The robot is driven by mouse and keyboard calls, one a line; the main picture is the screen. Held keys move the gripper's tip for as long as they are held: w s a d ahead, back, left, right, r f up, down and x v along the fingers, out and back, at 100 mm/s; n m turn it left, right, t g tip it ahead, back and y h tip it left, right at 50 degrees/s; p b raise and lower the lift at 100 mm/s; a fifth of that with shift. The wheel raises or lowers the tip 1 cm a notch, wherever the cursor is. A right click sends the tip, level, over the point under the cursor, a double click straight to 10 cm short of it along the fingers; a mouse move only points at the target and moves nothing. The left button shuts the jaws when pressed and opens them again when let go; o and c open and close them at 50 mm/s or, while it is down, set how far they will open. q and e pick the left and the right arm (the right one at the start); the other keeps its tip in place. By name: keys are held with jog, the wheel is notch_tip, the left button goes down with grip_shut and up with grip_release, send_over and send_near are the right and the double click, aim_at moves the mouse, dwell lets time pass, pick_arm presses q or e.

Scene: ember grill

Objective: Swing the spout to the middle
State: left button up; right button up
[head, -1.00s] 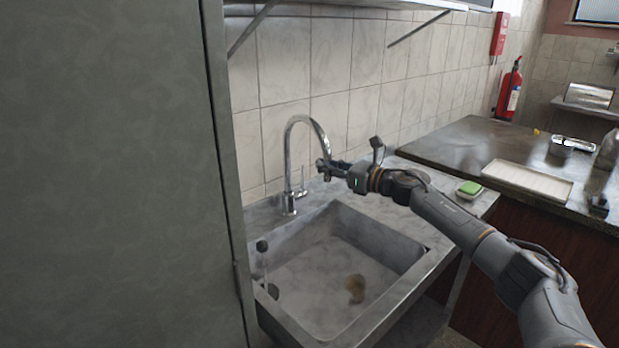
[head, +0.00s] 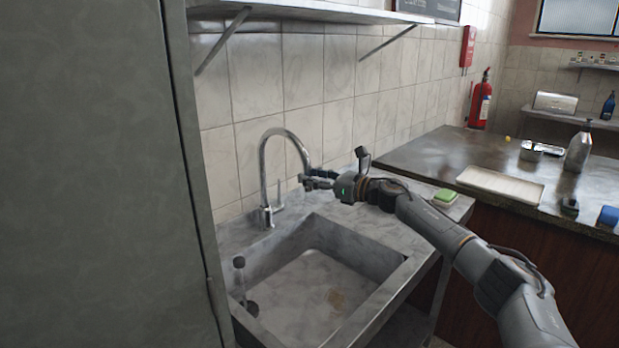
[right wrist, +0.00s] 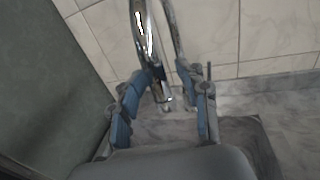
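The chrome spout (head: 292,138) arches up from its base behind the sink, and its outlet end points to the right in the head view. My right gripper (head: 313,181) is at that outlet end. In the right wrist view the spout (right wrist: 146,45) comes down between the two blue-padded fingers of my right gripper (right wrist: 160,88). The fingers stand apart with gaps showing beside the spout; whether one touches it I cannot tell. The tap's upright lever (head: 280,194) stands beside the base. The stone sink (head: 310,275) is below. My left gripper is not in view.
A tall grey cabinet (head: 90,180) closes off the left side. A shelf (head: 320,12) hangs above the tap. A green sponge (head: 446,196) lies at the sink's right. A counter to the right holds a pale tray (head: 500,184) and a bottle (head: 579,148).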

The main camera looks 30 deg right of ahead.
jog(key=shift+w+a, duration=0.25)
jog(key=shift+a, duration=0.1)
jog(key=v, duration=1.2)
jog(key=shift+d, duration=0.2)
jog(key=shift+s, duration=0.1)
